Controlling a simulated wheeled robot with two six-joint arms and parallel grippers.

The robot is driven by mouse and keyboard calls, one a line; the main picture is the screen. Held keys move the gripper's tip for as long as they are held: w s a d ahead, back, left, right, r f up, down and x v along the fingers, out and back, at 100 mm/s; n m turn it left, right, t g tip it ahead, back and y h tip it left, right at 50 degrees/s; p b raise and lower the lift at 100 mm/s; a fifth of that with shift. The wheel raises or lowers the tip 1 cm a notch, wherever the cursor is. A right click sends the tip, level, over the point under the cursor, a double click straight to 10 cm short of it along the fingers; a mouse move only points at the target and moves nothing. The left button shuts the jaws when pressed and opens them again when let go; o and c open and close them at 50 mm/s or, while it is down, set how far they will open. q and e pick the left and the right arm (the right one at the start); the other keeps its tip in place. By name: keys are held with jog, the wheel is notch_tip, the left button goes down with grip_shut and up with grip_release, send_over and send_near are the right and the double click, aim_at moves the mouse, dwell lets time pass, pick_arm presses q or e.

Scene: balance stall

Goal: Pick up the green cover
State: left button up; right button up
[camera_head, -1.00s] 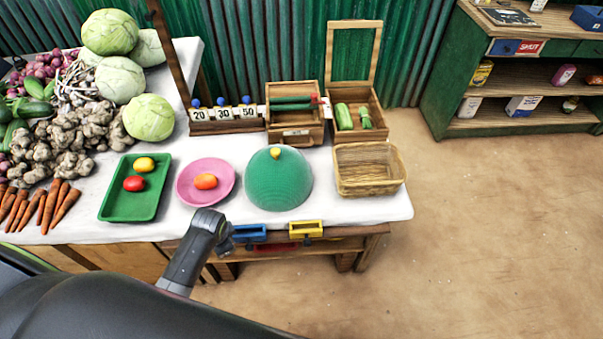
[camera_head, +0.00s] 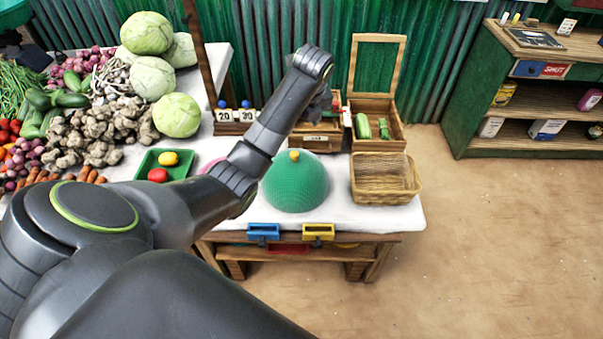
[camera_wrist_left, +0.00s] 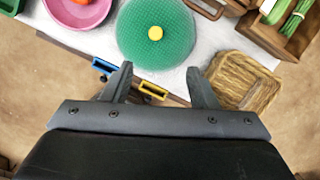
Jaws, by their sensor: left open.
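The green cover (camera_head: 295,183) is a mesh dome with a yellow knob on top. It stands on the white tabletop in the head view, left of the wicker basket. In the left wrist view the green cover (camera_wrist_left: 155,36) is seen from above, past my fingertips, with its yellow knob in line with the gap between them. My left gripper (camera_wrist_left: 158,75) is open and empty, apart from the cover. In the head view the left gripper (camera_head: 322,100) shows only partly at the end of my raised arm. My right gripper is not in view.
A wicker basket (camera_head: 384,186) stands right of the cover. A pink plate (camera_head: 211,166) is mostly hidden behind my arm, and a green tray (camera_head: 148,172) lies farther left. Wooden boxes (camera_head: 376,143) stand behind. Blue (camera_head: 263,231) and yellow (camera_head: 318,231) handles are at the table front.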

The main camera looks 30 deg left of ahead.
pick_arm(q)
notch_tip(320, 180, down, 2)
jog(key=b, duration=0.2)
jog(key=p, duration=0.2)
send_over(295, 154)
jog(key=d, duration=0.1)
jog(key=f, duration=0.8)
jog(key=shift+s+d+f, duration=0.15)
jog(key=shift+d+f, duration=0.05)
jog(key=shift+f, duration=0.15)
jog(key=shift+a+f, duration=0.1)
jog(key=shift+f, duration=0.45)
jog(key=x, duration=0.4)
jog(key=shift+s+a+f+p, duration=0.2)
jog(key=shift+a+f+p, duration=0.1)
jog(key=shift+p, duration=0.1)
jog(key=shift+w+f, duration=0.15)
jog(key=shift+f, duration=0.15)
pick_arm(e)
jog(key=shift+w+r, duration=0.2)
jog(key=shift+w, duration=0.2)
pick_arm(q)
grip_shut()
